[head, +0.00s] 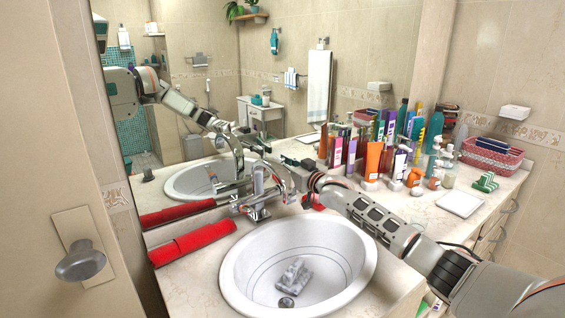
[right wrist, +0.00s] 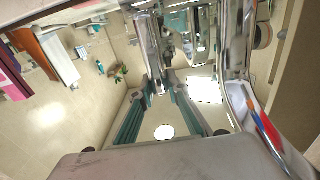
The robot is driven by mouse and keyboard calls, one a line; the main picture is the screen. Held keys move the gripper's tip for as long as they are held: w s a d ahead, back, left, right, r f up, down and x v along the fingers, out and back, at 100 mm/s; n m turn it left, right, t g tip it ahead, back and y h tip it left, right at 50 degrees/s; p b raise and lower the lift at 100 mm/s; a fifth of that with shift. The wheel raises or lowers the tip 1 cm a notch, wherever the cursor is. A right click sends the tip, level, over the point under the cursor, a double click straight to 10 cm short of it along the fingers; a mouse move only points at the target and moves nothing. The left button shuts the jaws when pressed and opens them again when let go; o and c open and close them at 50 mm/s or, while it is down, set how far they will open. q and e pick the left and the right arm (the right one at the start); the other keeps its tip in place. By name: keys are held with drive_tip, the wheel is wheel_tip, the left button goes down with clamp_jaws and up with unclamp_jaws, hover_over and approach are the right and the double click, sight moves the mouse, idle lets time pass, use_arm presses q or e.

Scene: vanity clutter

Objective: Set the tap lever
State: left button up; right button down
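The chrome tap (head: 258,203) stands behind the white basin (head: 232,270). Its upper part, where the lever would be, is crowded by its mirror reflection and my gripper, so the lever's exact angle is unclear. My right gripper (head: 284,162) reaches in from the right, close to the tap top and pointing left; I cannot tell whether it touches. The right wrist view shows shiny chrome (right wrist: 238,70) close on the right and another chrome bar (right wrist: 149,45) near the centre. The finger gap is hard to read there. My left gripper is not in view.
A red rolled towel (head: 192,243) lies left of the basin. A grey object (head: 293,272) rests in the basin. Many bottles (head: 373,160), a pink basket (head: 488,157) and a white tray (head: 459,204) stand on the right counter. A mirror (head: 215,75) backs the tap.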

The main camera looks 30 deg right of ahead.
drive_tip(key=shift+s+f+b, duration=0.15)
drive_tip(key=shift+s+b, duration=0.05)
drive_tip(key=shift+b, duration=0.4)
drive_tip(key=shift+s+f+t+b, duration=0.15)
drive_tip(key=shift+s+t+b, duration=0.1)
drive_tip(key=shift+t+b, duration=0.25)
drive_tip(key=shift+s+f+t+b, duration=0.1)
drive_tip(key=shift+s+t+b, duration=0.4)
drive_tip(key=shift+b, duration=0.65)
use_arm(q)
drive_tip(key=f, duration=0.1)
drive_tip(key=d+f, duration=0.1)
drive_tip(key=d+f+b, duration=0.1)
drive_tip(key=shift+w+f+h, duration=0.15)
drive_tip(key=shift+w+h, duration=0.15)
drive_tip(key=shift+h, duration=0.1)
use_arm(e)
drive_tip(key=shift+s+d+r+t, duration=0.15)
drive_tip(key=shift+s+r+t, duration=0.1)
drive_tip(key=shift+s+t, duration=0.15)
drive_tip(key=c, duration=1.9)
unclamp_jaws()
